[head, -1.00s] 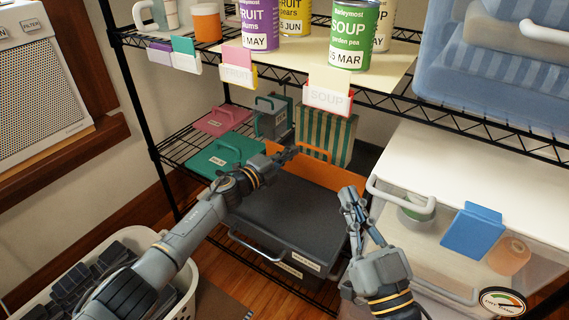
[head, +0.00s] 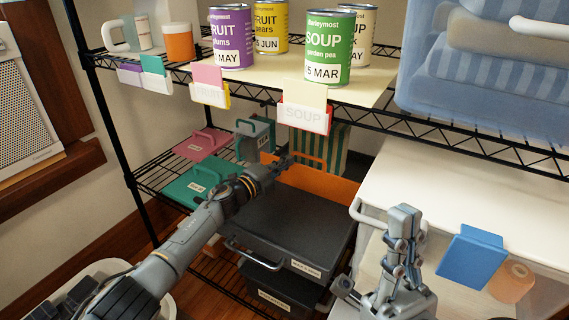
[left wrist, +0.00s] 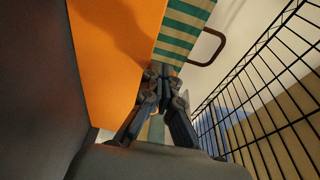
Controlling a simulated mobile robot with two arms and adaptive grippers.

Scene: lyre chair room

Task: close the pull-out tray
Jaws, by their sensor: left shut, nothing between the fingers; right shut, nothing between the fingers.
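The dark grey pull-out tray (head: 293,228) is low on the wire rack, with a wire handle (head: 245,250) along its front and a white label. It sticks out toward me. I cannot tell how far its back end reaches. My left gripper (head: 284,164) is shut and empty over the tray's rear, by an orange panel (head: 325,184). In the left wrist view its fingers (left wrist: 163,78) point toward the orange panel (left wrist: 115,55) and a striped box (left wrist: 185,25). My right gripper (head: 403,212) is shut and empty, pointing up, right of the tray.
Labelled cans (head: 328,48) stand on the shelf above, with a soup tag holder (head: 303,118) at its edge. A green case (head: 198,185) and a pink case (head: 202,144) lie left of the tray. A white-topped bin (head: 460,195) with a blue tag stands right.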

